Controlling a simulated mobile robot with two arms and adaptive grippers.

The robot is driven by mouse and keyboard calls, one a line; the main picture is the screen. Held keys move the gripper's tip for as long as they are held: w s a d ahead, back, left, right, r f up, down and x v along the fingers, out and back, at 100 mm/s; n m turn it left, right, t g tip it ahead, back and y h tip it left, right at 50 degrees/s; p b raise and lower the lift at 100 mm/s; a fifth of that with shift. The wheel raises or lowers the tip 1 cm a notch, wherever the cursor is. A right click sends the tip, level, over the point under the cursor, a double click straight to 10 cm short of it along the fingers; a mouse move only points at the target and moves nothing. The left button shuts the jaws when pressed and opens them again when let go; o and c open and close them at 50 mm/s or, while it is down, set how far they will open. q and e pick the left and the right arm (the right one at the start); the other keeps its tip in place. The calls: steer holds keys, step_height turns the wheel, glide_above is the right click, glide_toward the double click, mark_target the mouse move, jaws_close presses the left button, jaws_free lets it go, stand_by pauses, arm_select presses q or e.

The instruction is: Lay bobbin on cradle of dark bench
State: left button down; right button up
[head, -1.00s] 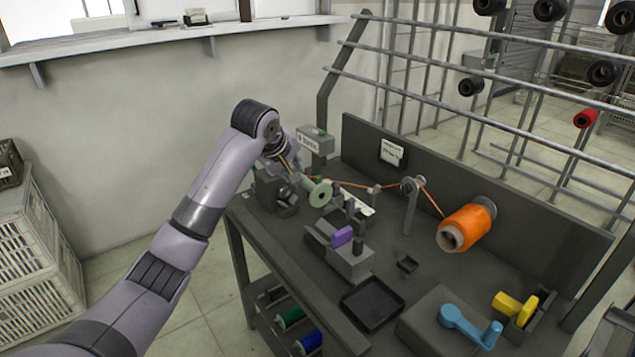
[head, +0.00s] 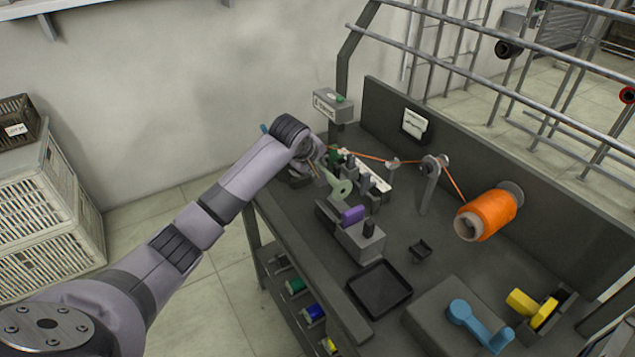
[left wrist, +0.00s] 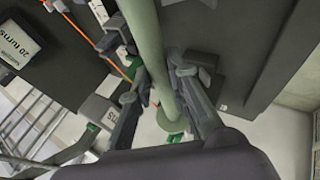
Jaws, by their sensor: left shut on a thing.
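The pale green bobbin (head: 341,187) has a long shank and a round flange. My left gripper (head: 322,168) is shut on it, above the far left part of the dark bench (head: 455,262). In the left wrist view the bobbin's green shank (left wrist: 152,52) runs between the two fingers (left wrist: 160,82). The bobbin is close to small dark upright supports (head: 375,185) on the bench; I cannot tell whether they touch or which part is the cradle. My wrist hides part of the bobbin. My right gripper is not in view.
A purple piece (head: 352,215) sits on a grey block nearby. An orange thread runs to an orange spool (head: 488,215). An empty black tray (head: 380,289), a blue crank handle (head: 478,325) and a yellow piece (head: 531,306) are toward the front. Pale crates (head: 45,200) stand at left.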

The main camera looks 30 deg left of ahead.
arm_select(q)
steer(key=shift+f, duration=3.2)
steer(key=c, duration=1.5)
jaws_free()
steer(key=shift+f, duration=0.1)
steer(key=v, duration=1.2)
